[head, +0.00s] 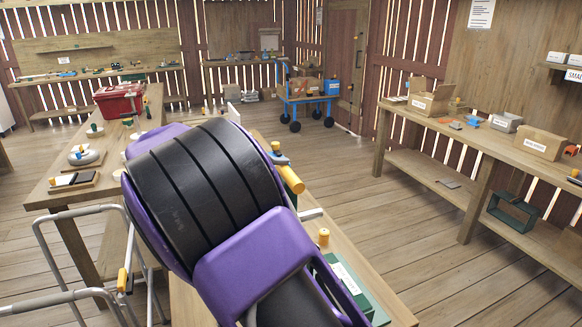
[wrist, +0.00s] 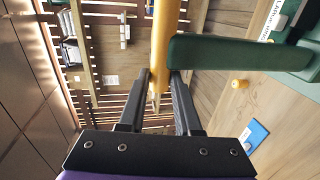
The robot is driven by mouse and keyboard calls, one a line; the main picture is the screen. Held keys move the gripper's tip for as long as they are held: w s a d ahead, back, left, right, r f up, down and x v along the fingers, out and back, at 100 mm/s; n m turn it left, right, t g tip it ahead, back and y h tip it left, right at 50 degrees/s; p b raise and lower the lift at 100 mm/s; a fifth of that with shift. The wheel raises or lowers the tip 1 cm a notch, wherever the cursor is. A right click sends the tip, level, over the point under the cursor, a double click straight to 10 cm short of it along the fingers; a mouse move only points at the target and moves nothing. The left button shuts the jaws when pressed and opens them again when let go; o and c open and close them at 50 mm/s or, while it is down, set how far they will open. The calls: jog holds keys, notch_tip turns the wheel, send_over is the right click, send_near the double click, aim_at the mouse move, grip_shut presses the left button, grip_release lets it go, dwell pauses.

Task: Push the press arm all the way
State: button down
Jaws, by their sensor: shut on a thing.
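The press has a green arm (wrist: 235,53) with a yellow bar handle (wrist: 165,30) across its end in the wrist view. My gripper (wrist: 160,78) is at this handle, with one dark finger on each side, shut on it. Part of the green press body with a white label (wrist: 290,15) shows at the upper right. In the head view, a yellow cylinder (head: 291,179), likely the handle, sticks out past my purple and black arm, and the green press base (head: 350,290) shows at the lower right of it. My arm hides my fingers and most of the press there.
A yellow knob (head: 324,237) stands near the press on the bench. A long wooden bench (head: 480,135) with boxes lines the right wall. A red case (head: 119,101) sits on the left table. A blue cart (head: 305,95) stands at the back. The floor between the benches is clear.

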jog(key=shift+s+a, duration=0.3)
jog(key=shift+a, duration=0.4)
jog(key=c, duration=0.6)
grip_release()
jog(key=v, duration=1.1)
jog(key=f+p+v, duration=0.1)
jog(key=v, duration=0.5)
jog(key=shift+s+a, duration=0.1)
jog(key=shift+a, duration=0.15)
